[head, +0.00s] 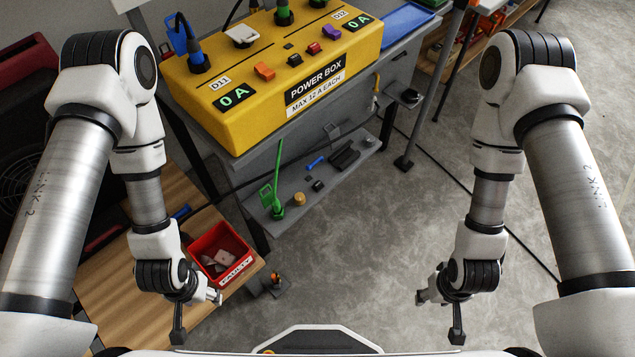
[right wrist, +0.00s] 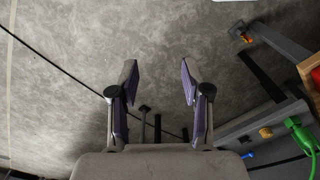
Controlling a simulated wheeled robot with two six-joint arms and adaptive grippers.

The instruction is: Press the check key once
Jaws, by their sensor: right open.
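A yellow power box (head: 285,70) stands on a grey bench at the top of the head view. Its top carries an orange key (head: 264,72), a red key (head: 313,47), a purple key (head: 331,32) and small black keys (head: 294,60). I cannot read a check label on any of them. Two displays read 0 A. My left gripper (head: 198,314) is low in the head view, apart from the box, with its fingers spread and empty. My right gripper (head: 438,314) is also low and empty; its spread fingers show in the right wrist view (right wrist: 158,80).
A red bin (head: 222,238) marked FAULTY sits on a wooden surface at lower left. A lower grey shelf (head: 340,170) holds a green plug and small parts. A dark cable crosses the floor. The floor between my arms is mostly clear.

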